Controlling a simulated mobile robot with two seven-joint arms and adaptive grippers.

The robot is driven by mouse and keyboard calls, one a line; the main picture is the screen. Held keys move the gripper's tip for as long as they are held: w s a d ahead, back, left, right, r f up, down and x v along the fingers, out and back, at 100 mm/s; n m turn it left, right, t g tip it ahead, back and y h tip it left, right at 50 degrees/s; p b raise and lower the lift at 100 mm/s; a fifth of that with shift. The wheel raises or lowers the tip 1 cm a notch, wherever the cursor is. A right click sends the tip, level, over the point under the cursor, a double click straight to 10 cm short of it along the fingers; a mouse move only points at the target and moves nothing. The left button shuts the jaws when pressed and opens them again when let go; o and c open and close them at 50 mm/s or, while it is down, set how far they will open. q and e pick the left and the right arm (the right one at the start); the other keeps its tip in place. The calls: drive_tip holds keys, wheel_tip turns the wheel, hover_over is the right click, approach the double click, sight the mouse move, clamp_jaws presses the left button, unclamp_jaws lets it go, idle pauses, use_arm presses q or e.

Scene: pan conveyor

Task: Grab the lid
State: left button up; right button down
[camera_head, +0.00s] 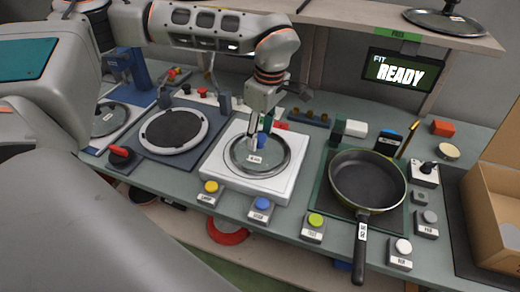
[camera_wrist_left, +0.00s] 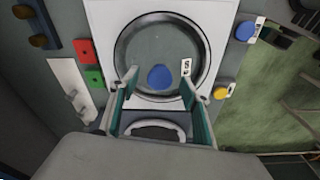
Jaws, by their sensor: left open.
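A round glass lid with a dark rim (camera_head: 240,165) lies flat on a white square station in the middle of the bench. It also shows in the left wrist view (camera_wrist_left: 135,40), with a small white label and a blue oval that looks like its knob (camera_wrist_left: 160,77). My left gripper (camera_head: 263,138) points down over the lid. In the left wrist view its open fingers (camera_wrist_left: 160,75) stand on either side of the blue oval, with gaps on both sides. I cannot tell whether the fingertips touch the lid. My right gripper is not in view.
A black pan (camera_head: 365,178) sits right of the station, its handle overhanging the front edge. Another lid (camera_head: 445,22) rests on the upper shelf. Labelled buttons (camera_head: 262,204) line the front. A ring-shaped station (camera_head: 198,140) is on the left, a cardboard box (camera_head: 490,220) far right.

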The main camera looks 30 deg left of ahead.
use_arm(q)
drive_tip(key=shift+a+f, duration=0.1)
drive_tip(key=shift+f, duration=0.85)
clamp_jaws()
drive_tip(key=shift+r, duration=0.1)
drive_tip(key=shift+r, duration=0.1)
